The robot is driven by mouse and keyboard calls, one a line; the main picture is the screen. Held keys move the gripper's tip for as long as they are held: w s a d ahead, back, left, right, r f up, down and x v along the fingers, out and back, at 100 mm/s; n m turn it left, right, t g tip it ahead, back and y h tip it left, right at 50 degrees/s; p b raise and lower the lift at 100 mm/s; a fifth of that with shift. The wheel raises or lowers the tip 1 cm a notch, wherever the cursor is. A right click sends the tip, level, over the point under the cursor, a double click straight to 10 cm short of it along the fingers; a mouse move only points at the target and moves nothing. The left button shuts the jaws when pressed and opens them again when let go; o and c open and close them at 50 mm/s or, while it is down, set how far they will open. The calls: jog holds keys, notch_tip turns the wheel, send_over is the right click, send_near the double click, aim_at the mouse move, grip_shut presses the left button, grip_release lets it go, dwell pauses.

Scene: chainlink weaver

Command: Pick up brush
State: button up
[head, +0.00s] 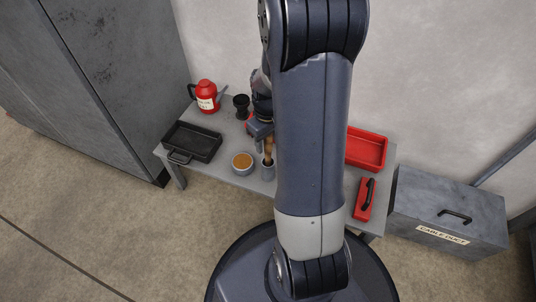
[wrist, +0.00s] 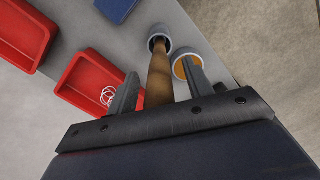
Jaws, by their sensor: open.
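The brush shows as a brown wooden handle (wrist: 158,72) in the wrist view. It also shows in the head view (head: 268,150), standing in a small grey cup (head: 268,171) on the table. Its bristle end is hidden. My gripper (wrist: 160,88) is open, with one finger on each side of the handle in the wrist picture. I cannot tell whether either finger touches it. In the head view my gripper (head: 263,128) is above the cup, partly hidden by my arm.
A bowl of orange stuff (head: 242,160) stands close beside the cup. A black pan (head: 192,142), red jug (head: 206,95) and dark cup (head: 241,104) are left; a red tray (head: 367,150) and black-handled red thing (head: 363,202) right. A grey box (head: 448,215) stands beside the table.

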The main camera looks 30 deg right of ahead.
jog(key=shift+c, duration=0.2)
grip_shut()
jog(key=shift+r, duration=0.15)
